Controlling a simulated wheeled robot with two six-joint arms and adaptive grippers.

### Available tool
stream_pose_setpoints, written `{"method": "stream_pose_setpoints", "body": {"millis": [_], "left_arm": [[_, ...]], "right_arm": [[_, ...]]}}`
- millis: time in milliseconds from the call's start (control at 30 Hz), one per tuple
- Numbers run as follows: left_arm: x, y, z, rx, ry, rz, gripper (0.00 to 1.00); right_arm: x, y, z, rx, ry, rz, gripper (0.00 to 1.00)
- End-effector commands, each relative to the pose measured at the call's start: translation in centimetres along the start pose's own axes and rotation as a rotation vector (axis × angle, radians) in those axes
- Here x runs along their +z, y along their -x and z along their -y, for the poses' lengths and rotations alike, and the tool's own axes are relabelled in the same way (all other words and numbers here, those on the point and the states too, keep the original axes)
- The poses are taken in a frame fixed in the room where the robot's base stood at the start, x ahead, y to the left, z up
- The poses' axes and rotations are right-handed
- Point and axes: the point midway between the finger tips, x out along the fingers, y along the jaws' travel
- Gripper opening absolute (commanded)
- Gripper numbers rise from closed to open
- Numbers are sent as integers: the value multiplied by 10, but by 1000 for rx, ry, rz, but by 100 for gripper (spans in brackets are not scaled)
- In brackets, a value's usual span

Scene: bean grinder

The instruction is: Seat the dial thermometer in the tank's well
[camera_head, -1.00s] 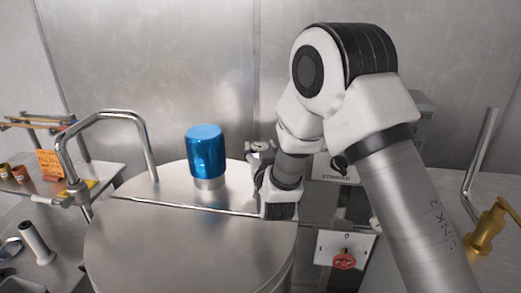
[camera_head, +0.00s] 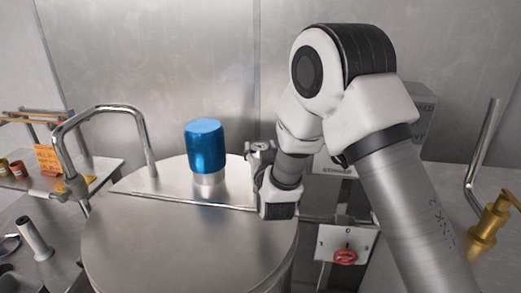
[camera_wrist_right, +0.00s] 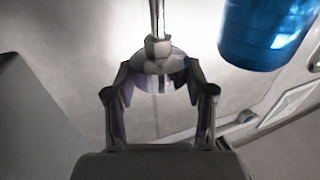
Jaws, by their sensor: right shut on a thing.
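In the right wrist view, the jaws of my right gripper (camera_wrist_right: 158,78) are closed around the pale, rounded head of the dial thermometer (camera_wrist_right: 157,46). A hex collar and thin metal stem extend from the head toward the top of the picture. The dial face cannot be made out. In the head view, my right gripper (camera_head: 262,152) is small and partly hidden by my wrist, beside the tank's right rim. The steel tank (camera_head: 180,240) has a round lid. The well cannot be picked out. My left gripper is out of view.
A blue cylinder (camera_head: 206,148) stands on the lid, left of my gripper, and shows close by in the wrist view (camera_wrist_right: 265,30). A bent steel pipe (camera_head: 105,110) arches at left. A switch panel with a red knob (camera_head: 345,257) and a brass fitting (camera_head: 485,230) are at right.

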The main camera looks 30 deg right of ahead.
Motion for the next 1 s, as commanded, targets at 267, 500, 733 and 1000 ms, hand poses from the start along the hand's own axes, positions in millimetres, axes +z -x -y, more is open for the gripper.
{"method": "stream_pose_setpoints", "body": {"millis": [267,500,733,1000], "left_arm": [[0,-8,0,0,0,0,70],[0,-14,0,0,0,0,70],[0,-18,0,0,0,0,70],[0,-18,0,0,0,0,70]], "right_arm": [[8,0,0,0,0,0,17],[16,0,0,0,0,0,17],[20,0,0,0,0,-1,17],[20,0,0,0,0,-1,17]]}}
